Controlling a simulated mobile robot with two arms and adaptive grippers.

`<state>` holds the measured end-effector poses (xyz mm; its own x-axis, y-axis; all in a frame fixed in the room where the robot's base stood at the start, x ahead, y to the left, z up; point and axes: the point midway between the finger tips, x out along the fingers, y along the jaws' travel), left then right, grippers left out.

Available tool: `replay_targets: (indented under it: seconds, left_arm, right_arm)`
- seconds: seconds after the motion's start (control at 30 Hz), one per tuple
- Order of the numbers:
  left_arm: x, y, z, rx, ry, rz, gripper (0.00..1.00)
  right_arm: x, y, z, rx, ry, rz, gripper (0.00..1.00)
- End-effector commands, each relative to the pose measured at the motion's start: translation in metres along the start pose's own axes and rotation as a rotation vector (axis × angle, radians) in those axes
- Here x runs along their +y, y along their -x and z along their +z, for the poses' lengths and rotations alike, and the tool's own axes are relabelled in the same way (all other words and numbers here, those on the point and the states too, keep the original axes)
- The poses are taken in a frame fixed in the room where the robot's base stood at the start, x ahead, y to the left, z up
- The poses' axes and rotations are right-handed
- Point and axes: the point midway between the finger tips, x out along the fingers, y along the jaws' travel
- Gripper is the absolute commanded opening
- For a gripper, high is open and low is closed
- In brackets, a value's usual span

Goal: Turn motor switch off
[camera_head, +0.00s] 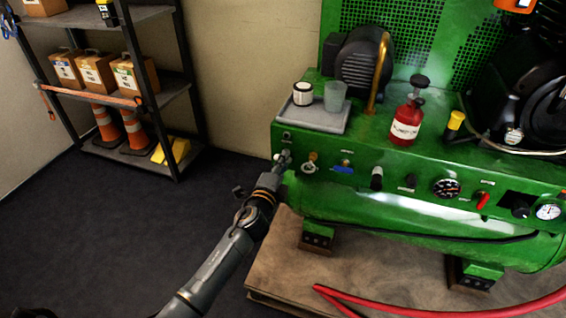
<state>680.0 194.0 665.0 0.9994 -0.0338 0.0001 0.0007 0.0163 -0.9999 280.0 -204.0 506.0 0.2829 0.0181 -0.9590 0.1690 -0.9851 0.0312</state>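A green machine (400,215) stands at the right with a control panel along its front. The panel carries several controls: a brass-coloured key-like knob (312,160), a blue-handled valve (345,164), a dark knob (376,178) and a red lever (483,200). The labels are too small to read, so I cannot tell which is the motor switch. My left gripper (282,160) is at the left end of the panel, just left of the brass-coloured knob. Its fingertips are small and may hide a control there; I cannot tell whether they touch it. My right gripper is not in view.
A grey tray (318,121) with a cup and jar, a red bottle (407,122) and a yellow-capped item (454,122) stand on the machine. A red hose (420,312) lies in front. A shelf (172,88) stands at the left; dark floor (110,230) between is clear.

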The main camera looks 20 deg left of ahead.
Motion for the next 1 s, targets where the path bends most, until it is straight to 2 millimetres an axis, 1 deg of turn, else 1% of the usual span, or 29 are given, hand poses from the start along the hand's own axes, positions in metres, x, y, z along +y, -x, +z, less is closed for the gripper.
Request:
replay_targets:
  seconds: [0.03,0.1,0.37,0.47,0.57,0.67,0.8,0.9,1.0]
  left_arm:
    - [0.001,0.000,-0.001,0.001,0.000,0.002,0.24]
    - [0.001,0.000,-0.001,0.001,0.001,0.002,0.35]
    - [0.000,0.000,0.000,0.001,0.001,0.001,0.35]
    - [0.001,0.005,0.000,0.001,0.001,0.001,0.35]
    - [0.001,0.017,0.000,0.002,0.000,0.001,0.35]
    - [0.002,0.036,-0.001,0.002,0.002,0.002,0.35]
    - [0.002,0.068,-0.001,0.002,0.001,0.003,0.35]
    - [0.002,0.088,-0.001,0.002,0.003,0.004,0.35]
    - [0.002,0.104,-0.001,0.002,0.002,0.003,0.35]
  right_arm:
    - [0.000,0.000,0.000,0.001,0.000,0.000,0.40]
    - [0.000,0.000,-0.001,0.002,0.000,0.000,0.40]
    - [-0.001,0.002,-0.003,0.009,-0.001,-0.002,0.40]
    - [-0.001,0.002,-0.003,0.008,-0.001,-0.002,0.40]
    - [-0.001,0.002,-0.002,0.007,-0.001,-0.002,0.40]
    - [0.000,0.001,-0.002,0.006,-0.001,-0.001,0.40]
    - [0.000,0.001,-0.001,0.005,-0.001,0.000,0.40]
    - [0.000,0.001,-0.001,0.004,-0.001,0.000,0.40]
    - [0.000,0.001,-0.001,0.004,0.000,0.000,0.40]
